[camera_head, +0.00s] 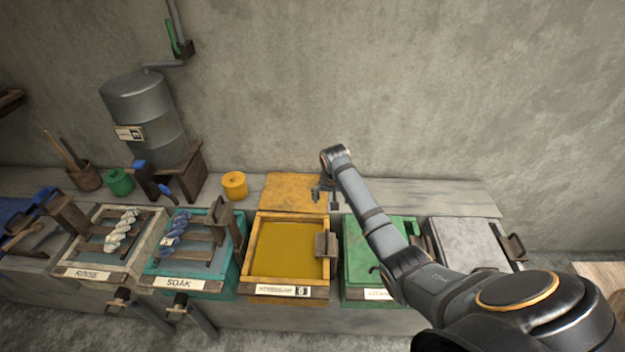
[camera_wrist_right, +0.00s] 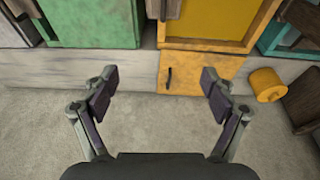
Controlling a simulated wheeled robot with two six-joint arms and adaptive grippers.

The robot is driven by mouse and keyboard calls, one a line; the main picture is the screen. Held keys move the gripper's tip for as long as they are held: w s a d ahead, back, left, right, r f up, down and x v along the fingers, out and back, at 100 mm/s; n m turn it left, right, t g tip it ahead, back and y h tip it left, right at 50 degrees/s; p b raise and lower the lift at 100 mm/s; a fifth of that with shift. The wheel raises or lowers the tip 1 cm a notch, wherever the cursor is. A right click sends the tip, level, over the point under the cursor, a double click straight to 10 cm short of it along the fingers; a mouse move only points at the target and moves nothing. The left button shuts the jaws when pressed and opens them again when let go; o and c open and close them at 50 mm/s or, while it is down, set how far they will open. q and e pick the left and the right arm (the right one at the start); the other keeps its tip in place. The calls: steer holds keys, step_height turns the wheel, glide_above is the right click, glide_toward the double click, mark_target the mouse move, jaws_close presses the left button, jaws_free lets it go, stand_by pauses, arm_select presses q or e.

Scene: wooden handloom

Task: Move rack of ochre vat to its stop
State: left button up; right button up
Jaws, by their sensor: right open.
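The ochre vat (camera_head: 250,247) stands uncovered in the middle of the row, with a wooden frame and yellow-brown liquid. A brown wooden block (camera_head: 326,245), apparently part of its rack, sits at the vat's right edge; no rack bars show above the liquid. The vat's frame (camera_wrist_right: 262,25) and the block (camera_wrist_right: 162,8) also show at the top of the right wrist view. My right gripper (camera_head: 328,196) is open and empty, behind and above the block, apart from it. Its spread fingers show in the wrist view (camera_wrist_right: 158,92). My left gripper is out of view.
An ochre lid (camera_head: 290,188) lies behind the vat, beneath my right gripper. A closed green vat (camera_head: 365,262) is to the right, the soak vat (camera_head: 178,283) to the left. The bench behind the green vat is clear.

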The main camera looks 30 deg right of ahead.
step_height(320, 180, up, 2)
steer(key=w, duration=0.1)
glide_above(327, 237)
steer(key=s+a+x, duration=0.1)
steer(key=x, duration=0.4)
steer(key=s+b+x, duration=0.1)
steer(key=b+x, duration=0.4)
steer(key=x, duration=0.1)
steer(key=s+a+b+x, duration=0.1)
steer(key=b+x, duration=0.5)
steer(key=x, duration=0.1)
steer(key=s+a+f+b+x, duration=0.1)
steer(key=s+b+x, duration=0.1)
steer(key=b+x, duration=0.3)
steer(key=shift+b+x, duration=0.35)
steer(key=shift+x, duration=0.75)
steer(key=shift+f, duration=0.35)
steer(key=shift+f, duration=0.35)
jaws_close()
steer(key=shift+r, duration=0.1)
